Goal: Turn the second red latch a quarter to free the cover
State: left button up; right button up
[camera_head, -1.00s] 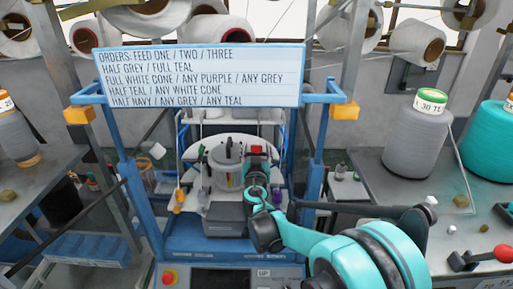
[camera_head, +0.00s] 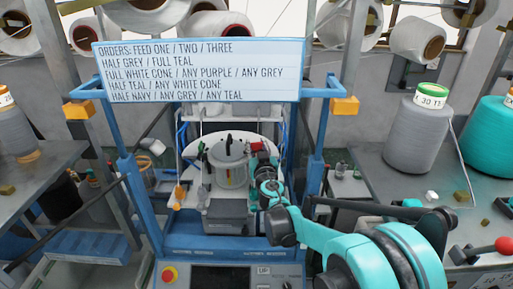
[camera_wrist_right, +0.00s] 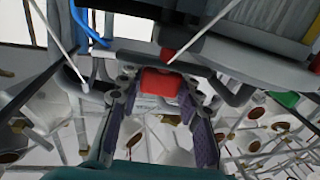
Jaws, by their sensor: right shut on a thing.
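The round grey cover (camera_head: 229,148) sits on the blue-framed machine in the middle of the head view. My right gripper (camera_head: 259,152) is at the right side of this cover. In the right wrist view a red latch (camera_wrist_right: 160,82) lies between the purple-padded fingers of my right gripper (camera_wrist_right: 160,100), which is shut on it. In the head view the gripper hides most of this latch. A smaller red part (camera_wrist_right: 168,54) shows just beyond it in the wrist view. My left gripper is not in view.
An order board (camera_head: 198,73) hangs above the machine between blue posts. A grey cone (camera_head: 415,135) and a teal cone (camera_head: 490,140) stand on the right bench. A red-knobbed lever (camera_head: 503,244) is at the lower right. A red button (camera_head: 169,275) is at the front.

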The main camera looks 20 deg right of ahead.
jog(key=shift+n+y, duration=0.5)
jog(key=shift+y, duration=0.2)
jog(key=o, duration=1.2)
jog(key=shift+s, duration=0.1)
jog(key=s, duration=1.2)
jog(key=shift+a, duration=0.1)
jog(key=shift+w, duration=0.1)
